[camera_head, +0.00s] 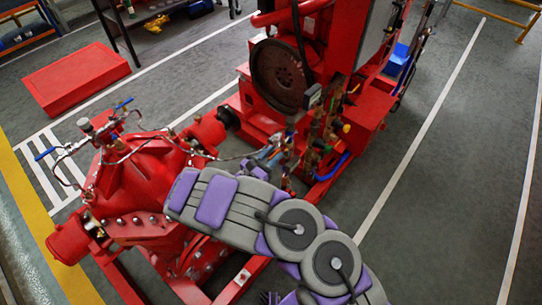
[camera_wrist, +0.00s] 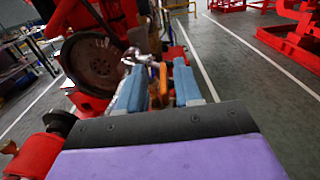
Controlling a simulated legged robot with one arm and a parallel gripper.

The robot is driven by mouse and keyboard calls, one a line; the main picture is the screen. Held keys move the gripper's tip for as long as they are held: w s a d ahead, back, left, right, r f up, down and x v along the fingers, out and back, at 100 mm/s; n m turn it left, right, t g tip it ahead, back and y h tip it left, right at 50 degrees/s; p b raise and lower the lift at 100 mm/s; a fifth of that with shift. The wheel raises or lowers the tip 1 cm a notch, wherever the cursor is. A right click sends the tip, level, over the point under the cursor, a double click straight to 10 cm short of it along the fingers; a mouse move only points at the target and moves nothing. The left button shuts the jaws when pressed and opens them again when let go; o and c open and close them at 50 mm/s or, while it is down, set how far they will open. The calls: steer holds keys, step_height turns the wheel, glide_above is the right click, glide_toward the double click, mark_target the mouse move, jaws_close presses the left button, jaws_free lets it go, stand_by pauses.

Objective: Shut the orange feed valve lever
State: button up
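The orange lever (camera_wrist: 163,84) shows in the wrist view as a narrow upright piece between my two blue-grey fingers. My gripper (camera_wrist: 159,72) is open, with a visible gap between each finger and the lever. I cannot tell how far beyond the fingertips the lever is. Small orange-yellow parts (camera_head: 346,128) show on that cluster, but I cannot tell which is the lever.
A large dark flywheel (camera_head: 281,73) is left of the pipework. The red pump casing (camera_head: 140,185), with gauges and blue-handled valves, is at left. A blue hose (camera_head: 333,168) curves below the cluster. A red box (camera_head: 76,78) lies at upper left. The floor at right is clear.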

steer(key=shift+d, duration=0.4)
steer(key=shift+a, duration=0.2)
jaws_close()
